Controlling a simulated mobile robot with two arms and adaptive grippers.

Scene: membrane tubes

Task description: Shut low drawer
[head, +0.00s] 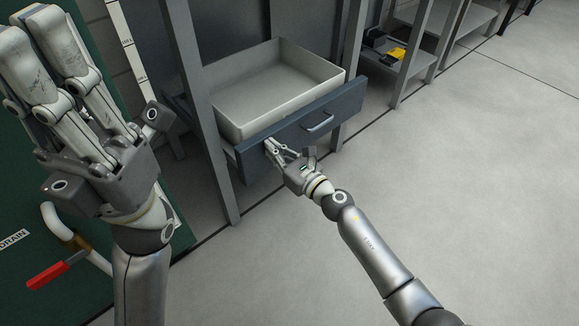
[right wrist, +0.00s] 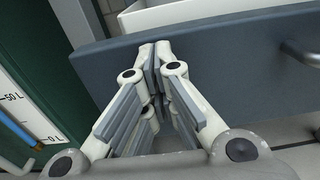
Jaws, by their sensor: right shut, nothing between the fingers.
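The low drawer is pulled out of a grey metal frame in the head view, showing its empty pale inside. It has a blue-grey front (head: 300,122) and a metal bar handle (head: 320,123). My right gripper (head: 269,145) is shut and empty, its fingertips at the front's left part, left of the handle. In the right wrist view the fingertips (right wrist: 153,48) are at the drawer front (right wrist: 225,50); whether they touch it is unclear. The handle (right wrist: 300,52) is at the right edge there.
A frame post (head: 205,120) stands close left of the drawer. A green panel (head: 20,180) with a red-handled valve (head: 58,270) is at the left. A shelf with a yellow and black item (head: 395,53) is at the back right. The floor (head: 470,190) at the right is clear.

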